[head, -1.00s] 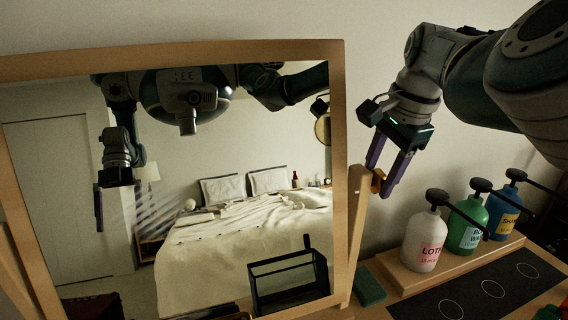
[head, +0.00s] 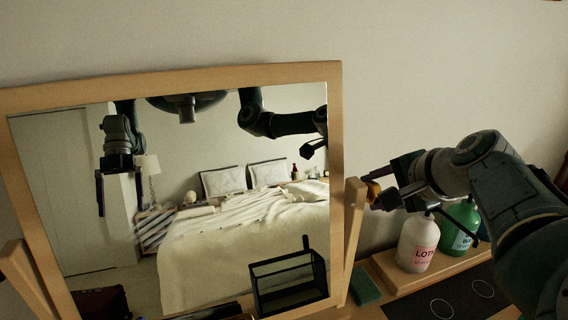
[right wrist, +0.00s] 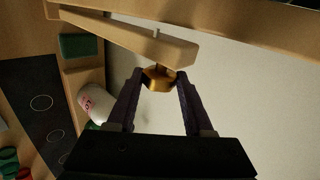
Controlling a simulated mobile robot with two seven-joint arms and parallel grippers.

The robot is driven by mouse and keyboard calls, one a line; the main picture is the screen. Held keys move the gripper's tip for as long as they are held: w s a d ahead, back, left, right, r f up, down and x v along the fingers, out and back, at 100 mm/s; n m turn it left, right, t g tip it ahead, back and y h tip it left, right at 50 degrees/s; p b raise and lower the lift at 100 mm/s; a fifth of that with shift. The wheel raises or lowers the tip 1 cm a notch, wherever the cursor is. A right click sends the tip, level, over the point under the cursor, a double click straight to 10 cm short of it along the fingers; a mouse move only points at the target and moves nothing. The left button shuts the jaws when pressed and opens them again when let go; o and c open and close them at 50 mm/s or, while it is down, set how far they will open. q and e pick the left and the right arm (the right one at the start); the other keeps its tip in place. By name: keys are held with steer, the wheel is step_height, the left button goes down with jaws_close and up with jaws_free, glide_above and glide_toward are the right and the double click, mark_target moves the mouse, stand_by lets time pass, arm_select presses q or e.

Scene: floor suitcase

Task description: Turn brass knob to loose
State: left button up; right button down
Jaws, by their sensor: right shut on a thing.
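The brass knob (head: 374,191) sits on the outer side of the mirror stand's right wooden post (head: 351,235). In the right wrist view the knob (right wrist: 160,78) is faceted, on a thin shaft through the wooden post (right wrist: 135,38). My right gripper (head: 376,187) comes in from the right, roughly level, and is shut on the knob. Its purple fingers lie on either side of it in the right wrist view (right wrist: 157,92). The framed mirror (head: 200,76) leans on the left. My left gripper shows only as a reflection in the glass.
A white lotion bottle (head: 417,243) and a green pump bottle (head: 462,222) stand on a wooden tray (head: 394,272) below my right arm. A dark mat (head: 450,300) with circles and a green block (head: 364,284) lie nearby. The bed and glass box are reflections.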

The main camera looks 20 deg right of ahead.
steer(key=shift+s+f+t+b, duration=0.2)
steer(key=shift+f+t+b, duration=0.2)
steer(key=shift+t+b, duration=0.75)
steer(key=shift+b, duration=0.35)
steer(key=shift+r+t, duration=0.1)
steer(key=shift+t, duration=0.15)
steer(key=shift+c, duration=1.5)
jaws_free()
steer(key=shift+w+r, duration=0.1)
